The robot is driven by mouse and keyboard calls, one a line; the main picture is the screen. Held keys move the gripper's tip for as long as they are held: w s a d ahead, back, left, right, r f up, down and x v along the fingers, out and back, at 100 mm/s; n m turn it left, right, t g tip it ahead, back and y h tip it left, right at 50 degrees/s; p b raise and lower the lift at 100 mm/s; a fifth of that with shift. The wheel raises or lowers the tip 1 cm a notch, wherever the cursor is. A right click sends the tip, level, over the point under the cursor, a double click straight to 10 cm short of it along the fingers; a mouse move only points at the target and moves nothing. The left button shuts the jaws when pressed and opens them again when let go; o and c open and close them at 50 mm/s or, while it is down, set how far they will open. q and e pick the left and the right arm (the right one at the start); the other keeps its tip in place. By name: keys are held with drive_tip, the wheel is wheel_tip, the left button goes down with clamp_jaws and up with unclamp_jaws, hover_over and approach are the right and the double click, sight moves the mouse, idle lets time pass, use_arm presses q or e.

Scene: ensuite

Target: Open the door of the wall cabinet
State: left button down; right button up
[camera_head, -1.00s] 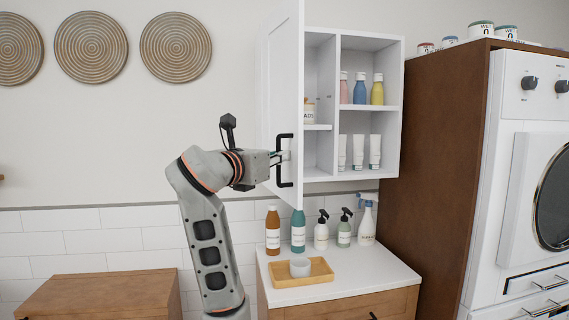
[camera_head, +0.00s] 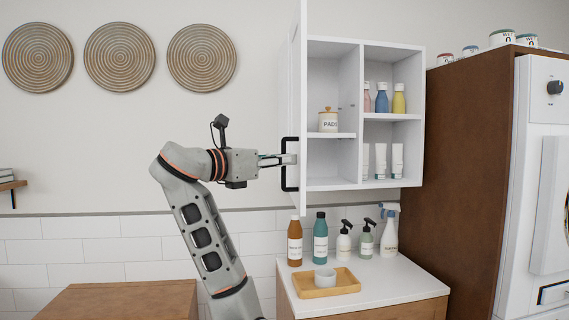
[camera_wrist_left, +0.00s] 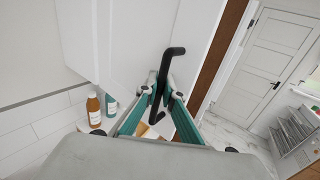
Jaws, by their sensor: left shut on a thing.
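The white wall cabinet (camera_head: 334,93) hangs on the wall, its shelves in plain view. Its door (camera_head: 298,60) stands swung well out, seen nearly edge-on at the cabinet's left side. The black bar handle (camera_head: 289,184) is on the door's lower part. My left gripper (camera_head: 290,160) is shut on the handle. In the left wrist view the fingers (camera_wrist_left: 160,98) close around the upright bar of the black handle (camera_wrist_left: 172,62), with the white door (camera_wrist_left: 130,40) behind. My right gripper is not in view.
Below the cabinet is a white counter (camera_head: 402,277) with an orange bottle (camera_head: 295,243), a teal bottle (camera_head: 320,240), pump bottles and a wooden tray (camera_head: 345,285). A tall brown cabinet side (camera_head: 460,150) stands at right. Jars and bottles sit on the shelves.

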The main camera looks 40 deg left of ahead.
use_arm(q)
drive_tip(key=shift+d+f, duration=0.1)
drive_tip(key=shift+d, duration=0.05)
drive_tip(key=c, duration=2.2)
unclamp_jaws()
drive_tip(key=s, duration=0.4)
drive_tip(key=s+a, duration=0.1)
drive_tip(key=s, duration=0.7)
drive_tip(key=shift+a, duration=0.35)
